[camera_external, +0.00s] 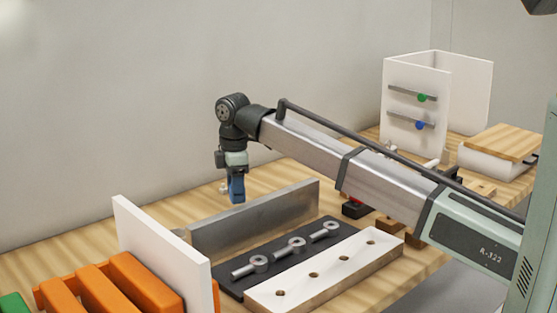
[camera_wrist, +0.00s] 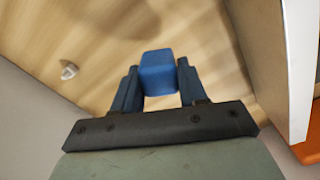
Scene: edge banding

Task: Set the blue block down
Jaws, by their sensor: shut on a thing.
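The blue block (camera_wrist: 158,73) is between the two dark blue fingers of my gripper (camera_wrist: 158,88) in the wrist view. The fingers are shut on it from both sides. In the external view my gripper (camera_external: 236,195) points down behind the upright metal plate, and the blue of the block and of the fingers cannot be told apart there. The wooden table (camera_wrist: 110,35) shows below the block in the wrist view. The block appears held above the table; the exact gap cannot be told.
A metal plate (camera_external: 265,218) stands upright near my gripper. A white panel (camera_external: 160,250) stands at left beside orange blocks (camera_external: 115,290). A dark strip with eye bolts (camera_external: 290,247) and a white-topped holed board (camera_external: 330,270) lie in front. A small pale knob (camera_wrist: 69,70) is on the table.

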